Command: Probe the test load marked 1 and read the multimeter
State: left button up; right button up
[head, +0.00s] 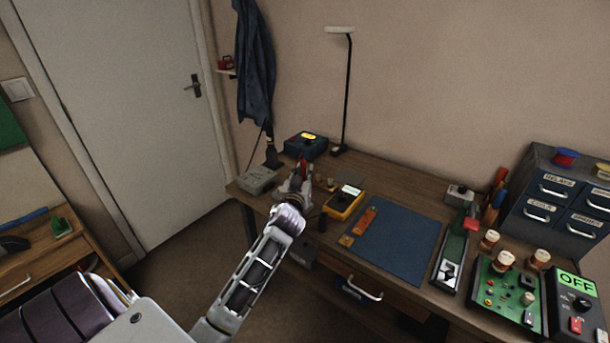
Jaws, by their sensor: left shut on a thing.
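My left gripper (300,172) is at the table's left end, shut on a small red thing (301,160) that looks like a probe; the fingers hide most of it. A grey box (257,181), perhaps a test load, sits just left of the gripper. A second small grey box (459,194) stands at the back right. No mark 1 is readable on either. The yellow multimeter (343,206) with a lit pale display lies right of the gripper; its reading is too small to tell. My right gripper is out of view.
A blue box with a yellow display (305,146) and a lamp (347,95) stand behind. A blue mat (398,245) lies mostly clear mid-table. A green circuit board (507,297), an OFF-labelled box (577,305) and a drawer cabinet (556,200) fill the right.

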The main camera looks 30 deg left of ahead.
aim_at(303, 167)
pick_arm(q)
jog(key=shift+r+p, duration=1.3)
jog(key=shift+r, duration=0.4)
dwell(0.5)
